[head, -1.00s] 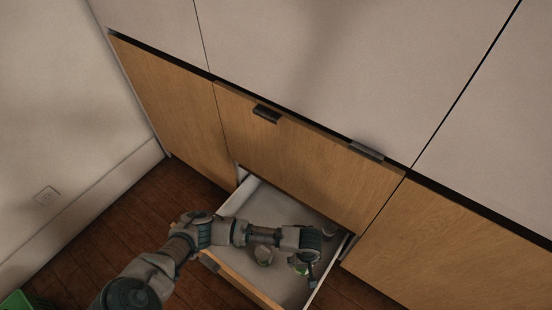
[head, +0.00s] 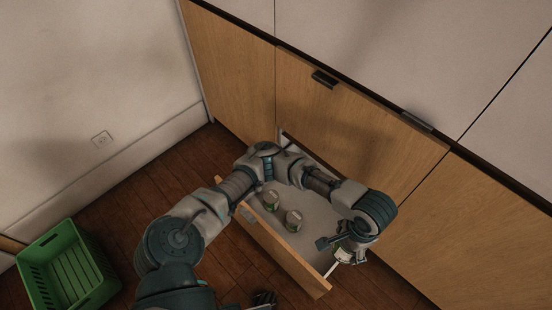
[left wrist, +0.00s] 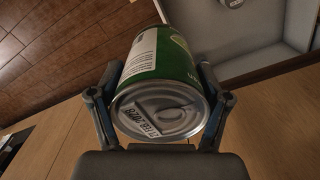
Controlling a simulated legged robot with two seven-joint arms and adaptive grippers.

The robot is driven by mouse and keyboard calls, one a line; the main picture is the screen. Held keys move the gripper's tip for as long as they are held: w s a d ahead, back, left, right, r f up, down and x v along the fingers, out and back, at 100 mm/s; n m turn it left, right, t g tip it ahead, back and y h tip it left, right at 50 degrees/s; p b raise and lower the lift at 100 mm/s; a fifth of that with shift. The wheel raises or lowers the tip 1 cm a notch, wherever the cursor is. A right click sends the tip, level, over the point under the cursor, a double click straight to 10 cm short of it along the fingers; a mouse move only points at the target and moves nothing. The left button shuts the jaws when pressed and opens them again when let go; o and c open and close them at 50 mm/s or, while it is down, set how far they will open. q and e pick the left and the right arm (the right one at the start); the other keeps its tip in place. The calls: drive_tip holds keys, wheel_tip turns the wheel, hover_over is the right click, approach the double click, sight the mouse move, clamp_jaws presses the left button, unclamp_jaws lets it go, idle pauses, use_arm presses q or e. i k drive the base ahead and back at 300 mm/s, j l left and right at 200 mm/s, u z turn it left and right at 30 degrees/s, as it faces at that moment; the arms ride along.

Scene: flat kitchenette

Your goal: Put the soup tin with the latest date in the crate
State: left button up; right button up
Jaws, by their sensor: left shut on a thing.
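My left gripper (head: 338,246) is shut on a soup tin (head: 343,255), held at the right end of the open drawer (head: 318,213). In the left wrist view the tin (left wrist: 158,85) has a green and white label. The green crate (head: 42,242) stands on the floor at the far left and looks empty. Dark fingers, seemingly my right gripper (head: 263,299), show at the bottom edge.
The drawer's wooden front (head: 275,240) juts out from the cabinets, below a closed wooden front (head: 350,120) with dark handles. The wooden floor (head: 130,205) between crate and drawer is clear.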

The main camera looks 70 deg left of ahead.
sight(82, 278)
drive_tip(key=z, duration=1.95)
drive_tip(key=k+j+z, duration=0.25)
drive_tip(key=k, duration=0.3)
drive_tip(key=k+z, duration=0.2)
drive_tip(key=k, duration=0.35)
drive_tip(key=k+z, duration=0.2)
drive_tip(key=k, duration=0.55)
drive_tip(key=k+l+z, duration=0.2)
drive_tip(key=k, duration=0.55)
drive_tip(key=z, duration=3.35)
